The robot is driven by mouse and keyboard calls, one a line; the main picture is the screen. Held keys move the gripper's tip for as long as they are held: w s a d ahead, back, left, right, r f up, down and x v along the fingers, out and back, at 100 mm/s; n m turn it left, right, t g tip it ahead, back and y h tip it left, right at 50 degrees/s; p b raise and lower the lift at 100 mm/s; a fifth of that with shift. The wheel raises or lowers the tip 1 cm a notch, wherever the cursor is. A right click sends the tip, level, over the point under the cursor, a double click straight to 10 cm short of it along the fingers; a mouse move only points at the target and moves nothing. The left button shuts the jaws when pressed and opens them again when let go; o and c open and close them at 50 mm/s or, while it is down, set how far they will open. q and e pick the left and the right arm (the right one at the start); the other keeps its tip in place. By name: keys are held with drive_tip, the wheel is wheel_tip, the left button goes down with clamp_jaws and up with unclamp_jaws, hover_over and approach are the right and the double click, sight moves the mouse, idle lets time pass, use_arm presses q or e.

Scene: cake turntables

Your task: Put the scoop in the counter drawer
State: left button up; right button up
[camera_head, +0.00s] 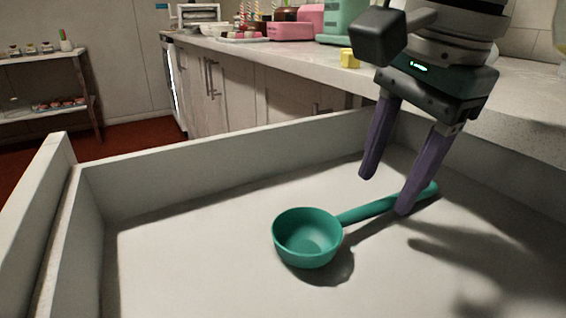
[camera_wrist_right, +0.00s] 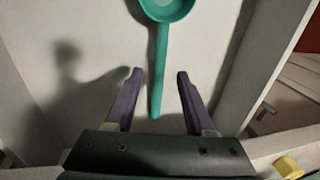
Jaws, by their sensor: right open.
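The green scoop (camera_head: 309,238) lies in the open counter drawer (camera_head: 200,262), its bowl facing up and its handle pointing to the right. My right gripper (camera_head: 384,192) is open over the handle, with its purple fingers pointing down. In the right wrist view, the scoop (camera_wrist_right: 158,70) has its handle end between the spread fingers of the gripper (camera_wrist_right: 157,88), with gaps on both sides. The fingers do not hold it. My left gripper is not in view.
The drawer's pale walls (camera_head: 230,160) surround the scoop. The counter (camera_head: 330,62) behind holds a yellow block (camera_head: 349,58) and pink items (camera_head: 291,28). A shelf (camera_head: 45,85) stands at the far left. The drawer floor left of the scoop is clear.

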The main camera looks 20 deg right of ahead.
sight(389, 236)
wheel_tip(389, 236, up, 9)
drive_tip(key=s+p, duration=0.1)
drive_tip(key=shift+s+f+p, duration=0.2)
drive_tip(key=shift+s+p, duration=0.15)
drive_tip(key=shift+p, duration=0.05)
